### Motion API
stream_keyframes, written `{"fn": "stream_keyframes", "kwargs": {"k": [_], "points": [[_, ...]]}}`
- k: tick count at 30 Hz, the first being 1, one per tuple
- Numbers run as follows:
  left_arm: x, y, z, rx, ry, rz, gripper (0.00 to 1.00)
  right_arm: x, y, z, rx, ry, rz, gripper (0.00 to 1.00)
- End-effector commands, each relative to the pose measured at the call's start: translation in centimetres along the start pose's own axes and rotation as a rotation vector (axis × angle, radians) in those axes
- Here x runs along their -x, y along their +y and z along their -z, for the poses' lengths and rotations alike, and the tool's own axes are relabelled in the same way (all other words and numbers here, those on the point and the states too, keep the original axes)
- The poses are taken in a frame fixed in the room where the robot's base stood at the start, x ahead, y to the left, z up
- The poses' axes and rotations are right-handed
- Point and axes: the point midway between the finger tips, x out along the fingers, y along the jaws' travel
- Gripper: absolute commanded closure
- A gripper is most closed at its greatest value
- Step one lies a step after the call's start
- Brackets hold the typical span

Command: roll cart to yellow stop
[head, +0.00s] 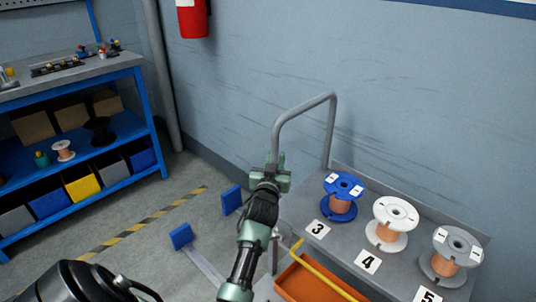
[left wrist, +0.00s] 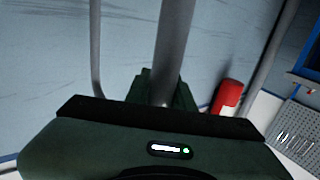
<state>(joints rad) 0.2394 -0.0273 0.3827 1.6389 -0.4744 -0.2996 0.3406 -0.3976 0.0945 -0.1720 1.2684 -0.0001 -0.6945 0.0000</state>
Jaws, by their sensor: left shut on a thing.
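My left gripper (head: 275,163) is shut on the left upright of that handle. In the left wrist view, the handle tube (left wrist: 172,50) runs up from between the fingers (left wrist: 160,92). A yellow-and-black floor stripe (head: 150,220) lies left of the cart, apart from it. I see no other yellow stop on the floor. My right gripper is not in view.
Blue spool (head: 341,200), white spool (head: 395,222) and grey spool (head: 450,255) stand on the cart. An orange bin (head: 300,285) with a yellow bar is below. Blue blocks (head: 232,198) sit on the floor left of the cart. A blue workbench (head: 150,110) stands at left.

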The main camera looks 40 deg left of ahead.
Motion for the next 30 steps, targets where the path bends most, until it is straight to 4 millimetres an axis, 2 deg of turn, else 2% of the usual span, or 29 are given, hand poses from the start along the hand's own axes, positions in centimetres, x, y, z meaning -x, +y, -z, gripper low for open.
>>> {"fn": "stream_keyframes", "kwargs": {"k": [6, 17, 18, 20, 30], "points": [[0.35, 0.81, 0.38, 0.001, 0.008, -0.002, 1.0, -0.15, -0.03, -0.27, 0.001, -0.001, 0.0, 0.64], [0.45, 1.06, 0.26, 0.002, 0.006, -0.006, 1.0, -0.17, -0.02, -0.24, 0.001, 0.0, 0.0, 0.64], [0.45, 1.08, 0.24, 0.002, 0.006, -0.006, 0.71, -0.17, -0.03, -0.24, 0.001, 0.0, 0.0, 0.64], [0.45, 1.05, 0.21, 0.002, 0.005, -0.005, 0.55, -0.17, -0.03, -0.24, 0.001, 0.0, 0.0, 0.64], [0.38, 0.71, 0.14, -0.001, 0.003, -0.001, 0.55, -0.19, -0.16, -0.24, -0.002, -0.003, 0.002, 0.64]]}}
